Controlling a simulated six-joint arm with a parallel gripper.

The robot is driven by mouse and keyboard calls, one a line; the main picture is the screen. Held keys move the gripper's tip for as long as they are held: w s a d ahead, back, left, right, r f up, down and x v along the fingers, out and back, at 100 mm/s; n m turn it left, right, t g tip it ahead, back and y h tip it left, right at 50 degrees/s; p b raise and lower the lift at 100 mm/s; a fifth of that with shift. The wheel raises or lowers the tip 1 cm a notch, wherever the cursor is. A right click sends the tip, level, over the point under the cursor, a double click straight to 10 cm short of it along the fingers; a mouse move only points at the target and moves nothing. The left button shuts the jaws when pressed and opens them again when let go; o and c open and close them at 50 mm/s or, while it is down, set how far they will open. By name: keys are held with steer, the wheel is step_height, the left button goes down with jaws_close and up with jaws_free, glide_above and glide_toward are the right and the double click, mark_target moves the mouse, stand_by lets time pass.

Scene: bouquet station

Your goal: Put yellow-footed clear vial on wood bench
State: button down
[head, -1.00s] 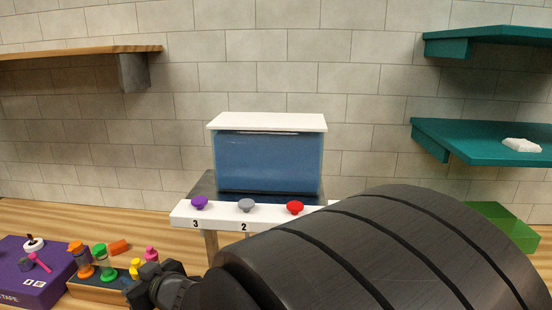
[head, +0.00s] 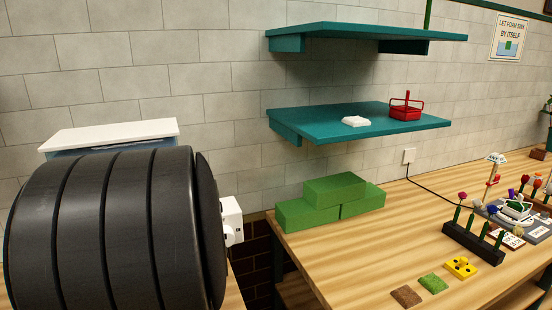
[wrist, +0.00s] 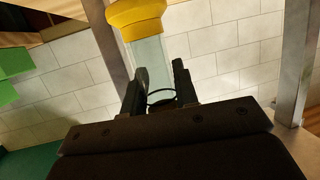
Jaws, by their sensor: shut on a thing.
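In the wrist view my gripper (wrist: 160,88) is shut on the clear vial (wrist: 150,58), with a finger on each side of its clear body. The vial's yellow foot (wrist: 135,14) points up and away from the fingers in that view. In the head view my dark arm fills the lower left and hides the gripper and vial. A wood bench (head: 350,250) with a striped light-wood top spans the right of the head view.
Green foam blocks (head: 330,205) sit at the bench's back left. A flower rack (head: 470,243), yellow block (head: 460,267), green pad (head: 433,283) and brown pad (head: 406,296) stand towards the right. Teal shelves (head: 370,120) hang above. The bench's middle is bare.

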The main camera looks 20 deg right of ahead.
steer(key=s+d+r+m+g+h, duration=0.1)
steer(key=d+r+m+h, duration=0.25)
steer(key=d, duration=0.85)
steer(key=s+d+r+m+g+h, duration=0.1)
steer(key=s+d+r+m+h, duration=0.3)
steer(key=d, duration=0.9)
steer(key=w+d+r+m+g+h, duration=0.1)
steer(key=d+r+m+h, duration=0.3)
steer(key=d, duration=0.8)
steer(key=s+d+f+m+g+h, duration=0.15)
steer(key=s+d, duration=0.35)
steer(key=d, duration=0.6)
steer(key=s+d+f+m+g+h, duration=0.1)
steer(key=s+d+f+g+h, duration=0.3)
steer(key=d, duration=0.6)
steer(key=s+d+f+m+y, duration=0.1)
steer(key=s+d, duration=0.5)
steer(key=d, duration=0.5)
steer(key=shift+w+f, duration=5.4)
steer(key=shift+w, duration=0.1)
steer(key=shift+f, duration=0.2)
